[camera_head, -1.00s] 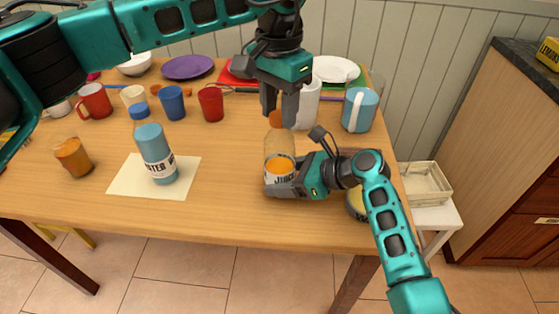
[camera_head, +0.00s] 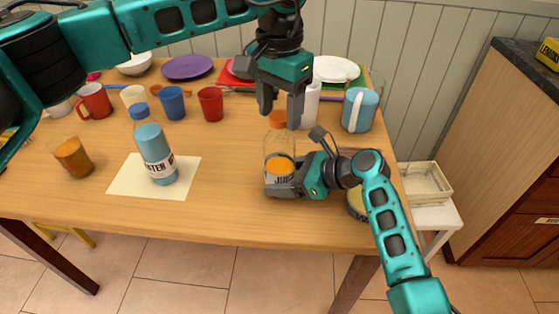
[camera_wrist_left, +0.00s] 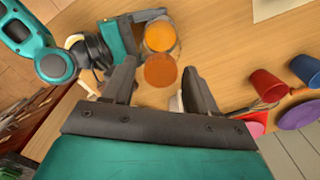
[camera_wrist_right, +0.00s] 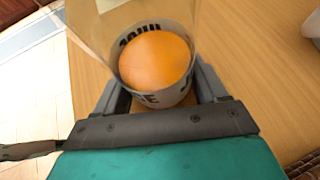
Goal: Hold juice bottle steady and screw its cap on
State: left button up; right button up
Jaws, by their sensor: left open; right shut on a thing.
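The juice bottle (camera_head: 279,148) is clear, with orange juice and a white label. It stands near the table's front right. My right gripper (camera_head: 281,187) is shut around its lower part; the right wrist view shows the bottle (camera_wrist_right: 155,60) between the fingers. The orange cap (camera_head: 278,119) sits at the top of the bottle; I cannot tell how tightly it is seated. My left gripper (camera_head: 280,112) points down over it, open, with fingers either side of the cap. In the left wrist view the cap (camera_wrist_left: 160,70) shows between the spread fingers, with gaps.
A blue water bottle (camera_head: 156,155) stands on a pale mat (camera_head: 121,181) to the left. A container of orange liquid (camera_head: 73,157) stands farther left. Several cups, including a red one (camera_head: 211,104), and a blue-white mug (camera_head: 359,110) stand behind. The table's front middle is clear.

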pick_arm(q)
jog(key=n, duration=1.2)
grip_shut()
jog(key=m, duration=0.6)
jog(key=shift+m, duration=0.3)
jog(key=m, duration=0.3)
jog(key=shift+m, duration=0.3)
jog(key=m, duration=0.3)
jog(key=shift+m, duration=0.4)
grip_release()
